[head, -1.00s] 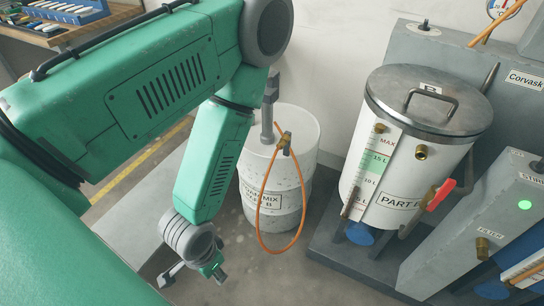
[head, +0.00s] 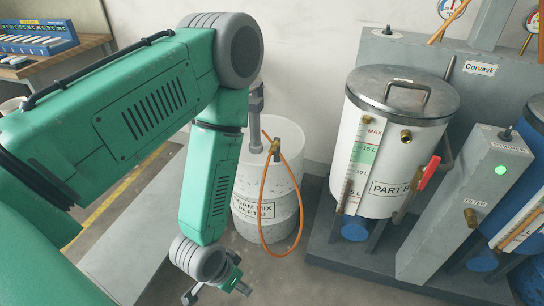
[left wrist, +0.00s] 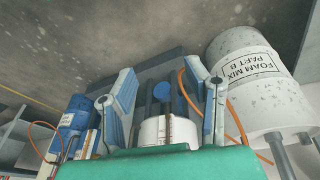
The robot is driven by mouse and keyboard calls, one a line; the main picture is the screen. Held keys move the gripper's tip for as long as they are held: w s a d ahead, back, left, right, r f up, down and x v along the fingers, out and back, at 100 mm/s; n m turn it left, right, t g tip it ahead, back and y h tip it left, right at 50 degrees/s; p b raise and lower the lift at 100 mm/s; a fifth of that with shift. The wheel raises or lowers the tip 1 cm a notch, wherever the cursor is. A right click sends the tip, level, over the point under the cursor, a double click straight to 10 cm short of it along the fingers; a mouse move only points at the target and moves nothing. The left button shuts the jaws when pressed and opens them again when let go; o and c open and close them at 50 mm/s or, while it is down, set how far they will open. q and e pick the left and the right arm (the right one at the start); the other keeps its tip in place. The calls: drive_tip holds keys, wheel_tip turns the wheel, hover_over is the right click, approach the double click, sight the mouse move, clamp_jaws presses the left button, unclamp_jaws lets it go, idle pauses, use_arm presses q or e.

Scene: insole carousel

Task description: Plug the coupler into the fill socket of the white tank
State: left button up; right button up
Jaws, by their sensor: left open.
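The white tank (head: 372,180), marked PART B, stands right of centre in the head view with a grey lid. A brass socket (head: 406,136) sticks out of its upper front. The brass coupler (head: 275,147) sits at the top of the drum beside its grey pump pipe, with an orange hose (head: 263,215) looping down. My left gripper (head: 217,292) is low in the head view, in front of and below the drum, apart from coupler and tank. In the left wrist view its fingers (left wrist: 158,72) are spread and empty, with the white tank (left wrist: 165,131) behind them. My right gripper is not visible.
The white drum (head: 255,180) labelled foam mix stands left of the tank. A grey filter block (head: 455,200) with a green light and a blue tank (head: 530,165) stand to the right. A red valve handle (head: 428,172) projects from the white tank. Floor in front is clear.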

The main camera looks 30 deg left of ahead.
use_arm(q)
drive_tip(key=w+d+f+t+h+b, duration=0.15)
drive_tip(key=w+f+t+b, duration=0.3)
drive_tip(key=w, duration=0.75)
drive_tip(key=n+t+y+b, duration=0.3)
drive_tip(key=t+y+b, duration=0.4)
drive_tip(key=t+b, duration=0.35)
approach(271, 153)
drive_tip(key=w, duration=0.2)
drive_tip(key=shift+w+a+g, duration=0.3)
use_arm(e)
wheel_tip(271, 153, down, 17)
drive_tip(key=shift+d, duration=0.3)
use_arm(q)
drive_tip(key=shift+n, duration=0.3)
drive_tip(key=b+x, duration=0.4)
drive_tip(key=x, duration=0.3)
drive_tip(key=shift+w+a+f, duration=0.1)
drive_tip(key=shift+w+f, duration=0.05)
drive_tip(key=shift+f, duration=0.05)
drive_tip(key=shift+b+x, duration=0.55)
drive_tip(key=shift+x, duration=0.35)
drive_tip(key=shift+r, duration=0.1)
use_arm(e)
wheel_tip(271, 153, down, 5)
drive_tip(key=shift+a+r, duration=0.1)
